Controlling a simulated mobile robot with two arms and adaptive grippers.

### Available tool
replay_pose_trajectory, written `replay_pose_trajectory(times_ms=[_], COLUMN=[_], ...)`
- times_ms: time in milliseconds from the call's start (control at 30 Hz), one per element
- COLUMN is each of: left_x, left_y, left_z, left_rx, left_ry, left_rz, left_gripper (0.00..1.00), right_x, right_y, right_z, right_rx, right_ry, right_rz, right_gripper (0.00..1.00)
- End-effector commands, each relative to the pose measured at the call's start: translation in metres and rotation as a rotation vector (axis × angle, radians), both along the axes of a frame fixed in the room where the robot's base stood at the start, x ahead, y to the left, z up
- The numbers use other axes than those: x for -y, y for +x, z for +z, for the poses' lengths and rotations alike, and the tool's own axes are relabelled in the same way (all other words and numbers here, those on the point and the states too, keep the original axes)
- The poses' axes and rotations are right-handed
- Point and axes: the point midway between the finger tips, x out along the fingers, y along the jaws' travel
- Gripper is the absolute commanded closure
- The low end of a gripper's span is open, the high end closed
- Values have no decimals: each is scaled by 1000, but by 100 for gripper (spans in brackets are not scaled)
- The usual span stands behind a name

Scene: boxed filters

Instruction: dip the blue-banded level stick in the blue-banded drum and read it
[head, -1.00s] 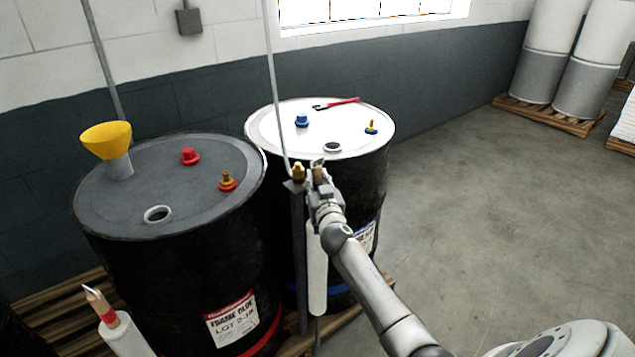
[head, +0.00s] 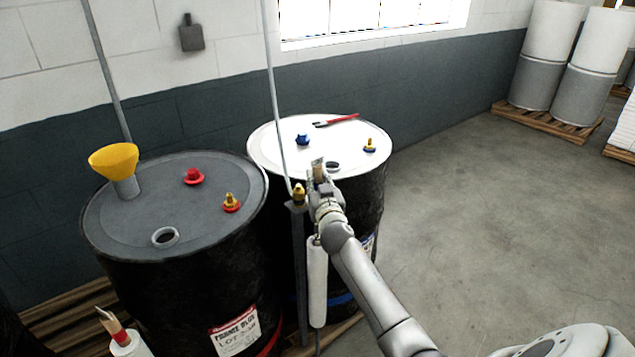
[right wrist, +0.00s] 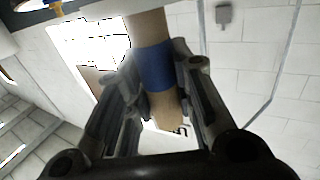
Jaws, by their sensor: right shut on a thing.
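The blue-banded drum (head: 290,150) has a white lid and a blue band low on its black side. Its open bung hole (head: 333,167) is near the front of the lid. My right gripper (head: 320,186) is just in front of that rim, shut on the level stick (head: 318,168), whose top end shows above the fingers. In the right wrist view the wooden stick, with its blue band (right wrist: 155,66), lies between the fingers. A white tube (head: 317,285) hangs below the gripper; I cannot tell whether the stick's lower end is inside it. My left gripper is not in view.
A grey-lidded drum (head: 130,222) with a yellow funnel (head: 113,160) stands at left. A red-banded stick (head: 112,324) sits in another white tube. A grey post (head: 299,260) with a brass top stands beside my gripper. A blue plug (head: 302,139) and a red-handled tool (head: 340,120) lie on the white lid.

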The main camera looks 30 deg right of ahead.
Motion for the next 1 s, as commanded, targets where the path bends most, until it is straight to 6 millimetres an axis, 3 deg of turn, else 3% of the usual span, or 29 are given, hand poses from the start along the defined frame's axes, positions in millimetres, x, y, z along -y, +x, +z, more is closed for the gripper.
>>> replay_pose_trajectory(times_ms=[367,1000], left_x=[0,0], left_y=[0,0], left_z=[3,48], left_rx=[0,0], left_ry=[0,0], left_rz=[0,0], left_gripper=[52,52], right_x=[0,0], right_y=[0,0], right_z=[4,57], right_rx=[1,2], right_ry=[1,0], right_rz=[0,-1], right_gripper=[100,100])
